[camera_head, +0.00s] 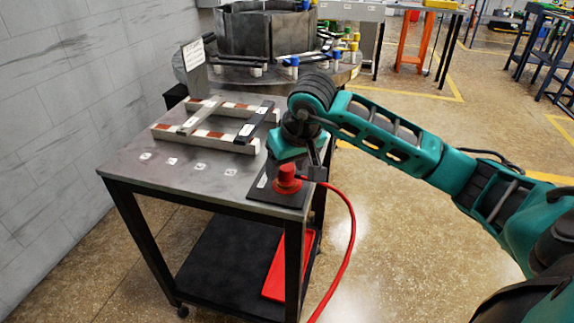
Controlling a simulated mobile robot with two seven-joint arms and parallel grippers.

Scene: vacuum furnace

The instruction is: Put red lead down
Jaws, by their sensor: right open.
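The red lead has a round red plug (287,180) standing upright on a black pad at the near right corner of the metal table (150,165). Its red cable (350,225) leaves the plug to the right and hangs over the table edge to the floor. My right gripper (305,166) is open just above and behind the plug, pointing down. One dark finger shows beside the plug's right side; the other is mostly hidden. I cannot tell whether a finger touches the plug or cable. My left gripper is not in view.
White markers dot the tabletop. A red tray (284,267) lies on the black lower shelf. A round furnace fixture (265,32) stands behind the table. A grey wall bounds the left; open floor lies right.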

